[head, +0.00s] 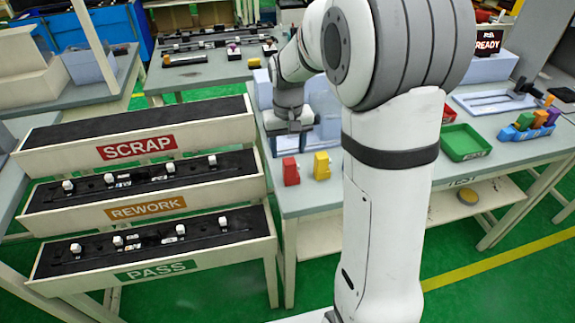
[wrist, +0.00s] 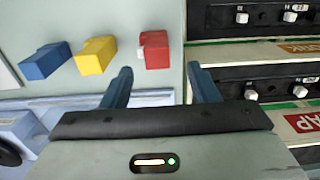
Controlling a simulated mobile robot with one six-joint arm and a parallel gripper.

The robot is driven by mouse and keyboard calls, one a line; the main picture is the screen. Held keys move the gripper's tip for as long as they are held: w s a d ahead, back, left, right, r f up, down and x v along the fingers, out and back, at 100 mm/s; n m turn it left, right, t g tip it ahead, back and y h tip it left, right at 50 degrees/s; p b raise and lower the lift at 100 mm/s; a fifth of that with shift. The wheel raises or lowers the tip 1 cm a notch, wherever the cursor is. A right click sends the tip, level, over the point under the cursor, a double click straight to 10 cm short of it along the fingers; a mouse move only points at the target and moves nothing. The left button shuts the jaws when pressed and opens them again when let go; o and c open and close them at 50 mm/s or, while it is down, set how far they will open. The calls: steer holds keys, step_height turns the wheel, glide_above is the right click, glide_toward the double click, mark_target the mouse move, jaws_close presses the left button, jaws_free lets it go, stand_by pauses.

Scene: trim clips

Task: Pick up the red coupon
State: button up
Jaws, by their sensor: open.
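The red coupon (head: 291,171) is a small upright block on the grey table, near its front left edge. In the wrist view the red coupon (wrist: 154,50) lies just beyond the fingertips, slightly left of the middle of the gap. My gripper (wrist: 163,72) is open, with two blue fingers apart and nothing between them. In the head view my wrist hangs over the table behind the red coupon, and the fingertips are hard to make out there.
A yellow block (head: 322,165) stands just right of the red one; a blue block (wrist: 45,62) lies beyond it in the wrist view. SCRAP, REWORK and PASS racks (head: 136,147) stand left of the table. A green tray (head: 463,143) is at right.

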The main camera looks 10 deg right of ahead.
mark_target(289, 161)
steer(key=f, duration=0.3)
steer(key=f+p, duration=0.1)
steer(key=f, duration=0.3)
steer(key=shift+s+d+f, duration=0.1)
steer(key=shift+d+f, duration=0.1)
steer(key=shift+f, duration=0.05)
steer(key=c, duration=1.1)
